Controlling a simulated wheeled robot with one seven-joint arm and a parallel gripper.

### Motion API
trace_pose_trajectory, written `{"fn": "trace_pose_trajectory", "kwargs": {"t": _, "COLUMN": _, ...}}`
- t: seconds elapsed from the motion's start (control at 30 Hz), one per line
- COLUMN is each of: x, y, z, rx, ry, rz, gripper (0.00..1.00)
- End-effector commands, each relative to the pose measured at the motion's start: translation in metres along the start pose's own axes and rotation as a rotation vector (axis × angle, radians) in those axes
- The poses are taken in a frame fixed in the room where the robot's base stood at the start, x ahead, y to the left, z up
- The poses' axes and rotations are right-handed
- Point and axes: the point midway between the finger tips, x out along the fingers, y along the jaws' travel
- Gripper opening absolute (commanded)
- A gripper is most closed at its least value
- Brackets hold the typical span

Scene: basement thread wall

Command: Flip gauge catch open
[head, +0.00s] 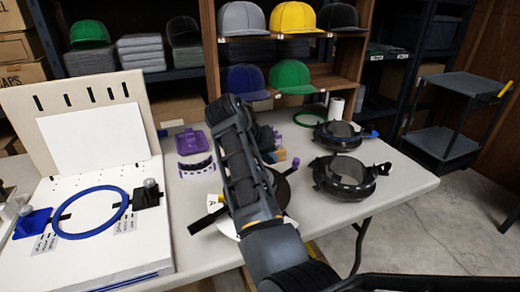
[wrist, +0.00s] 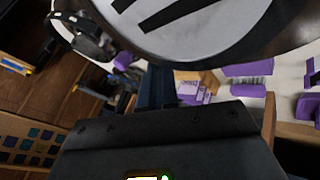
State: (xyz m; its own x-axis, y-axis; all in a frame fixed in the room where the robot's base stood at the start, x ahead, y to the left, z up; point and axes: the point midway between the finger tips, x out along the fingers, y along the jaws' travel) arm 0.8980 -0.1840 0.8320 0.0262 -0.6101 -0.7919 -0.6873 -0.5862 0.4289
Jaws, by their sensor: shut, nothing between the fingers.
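A round fixture with a white plate (head: 229,228), black bars and a dark rim stands on the table behind my arm, which hides much of it. I take it for the gauge, but cannot make out its catch. A black bar (head: 207,220) sticks out to its left. In the wrist view a large white disc (wrist: 195,20) with black stripes and a dark rim fills the top. My gripper (wrist: 157,84) is shut and empty, close below that rim; I cannot tell whether it touches. In the head view my arm hides the gripper.
Two black cap frames (head: 345,176) (head: 338,135) stand on the table at right. A blue hoop (head: 90,212) lies on the white board at left. Purple parts (head: 189,142) lie behind the fixture. Shelves of caps (head: 293,17) stand at the back. The table's right front is bare.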

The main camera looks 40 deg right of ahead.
Motion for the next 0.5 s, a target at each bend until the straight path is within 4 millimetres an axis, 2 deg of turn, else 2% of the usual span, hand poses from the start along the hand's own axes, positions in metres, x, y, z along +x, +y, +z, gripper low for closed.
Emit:
{"fn": "trace_pose_trajectory", "kwargs": {"t": 0.2, "x": 0.017, "y": 0.025, "z": 0.001, "rx": 0.003, "ry": 0.0, "rz": 0.0, "gripper": 0.0}}
{"fn": "trace_pose_trajectory", "kwargs": {"t": 0.5, "x": 0.023, "y": 0.034, "z": 0.001, "rx": 0.001, "ry": -0.001, "rz": -0.001, "gripper": 0.0}}
